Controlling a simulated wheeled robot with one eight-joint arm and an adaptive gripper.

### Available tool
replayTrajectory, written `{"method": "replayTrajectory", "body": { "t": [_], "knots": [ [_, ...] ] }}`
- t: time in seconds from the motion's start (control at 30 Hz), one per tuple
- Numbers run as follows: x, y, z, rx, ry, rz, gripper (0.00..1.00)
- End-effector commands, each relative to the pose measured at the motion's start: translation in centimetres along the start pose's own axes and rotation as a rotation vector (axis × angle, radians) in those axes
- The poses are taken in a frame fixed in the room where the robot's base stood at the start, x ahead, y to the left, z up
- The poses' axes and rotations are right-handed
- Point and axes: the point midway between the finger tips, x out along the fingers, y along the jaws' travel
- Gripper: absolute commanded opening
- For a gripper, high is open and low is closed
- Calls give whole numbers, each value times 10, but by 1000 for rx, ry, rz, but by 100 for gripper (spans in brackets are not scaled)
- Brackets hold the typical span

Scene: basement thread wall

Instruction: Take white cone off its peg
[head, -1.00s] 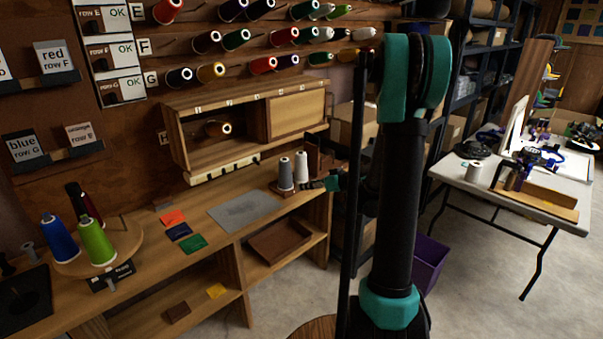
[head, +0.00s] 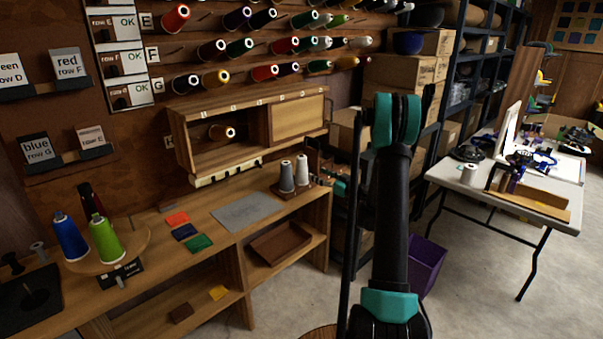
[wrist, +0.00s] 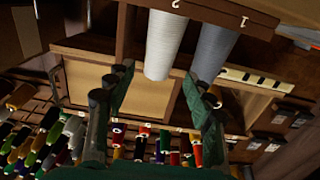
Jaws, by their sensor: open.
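The white cone (head: 302,170) stands upright on a small wooden peg base (head: 292,190) at the right end of the bench. The grey cone (head: 286,176) stands close on its left. My gripper (head: 334,184) is right of the white cone with a gap between them, partly hidden behind my arm's dark post. In the wrist view, which looks upside down, my gripper (wrist: 155,82) is open and empty. The white cone (wrist: 164,42) appears between its fingers, beyond the tips, and the grey cone (wrist: 213,52) is beside it. The pegs inside the cones are hidden.
A wooden wall cabinet (head: 187,157) hangs behind and above the cones. Rows of coloured cones fill the wall above. A grey mat (head: 247,212) lies on the bench left of the base. A dark shelving unit (head: 459,70) stands at right.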

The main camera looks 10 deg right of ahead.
Motion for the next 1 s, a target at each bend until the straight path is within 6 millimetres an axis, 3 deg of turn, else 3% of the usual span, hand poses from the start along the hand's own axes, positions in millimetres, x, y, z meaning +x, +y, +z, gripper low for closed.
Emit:
{"method": "replayTrajectory", "body": {
  "t": [0.1,0.3,0.57,0.9,1.0],
  "knots": [
    [25,-1,0,0,0,-3,53],
    [54,-1,0,0,-1,-1,53],
    [66,-1,1,1,-1,-1,53],
    [109,-2,5,1,-1,-2,53],
    [112,-1,5,1,-1,-1,53]
  ]
}}
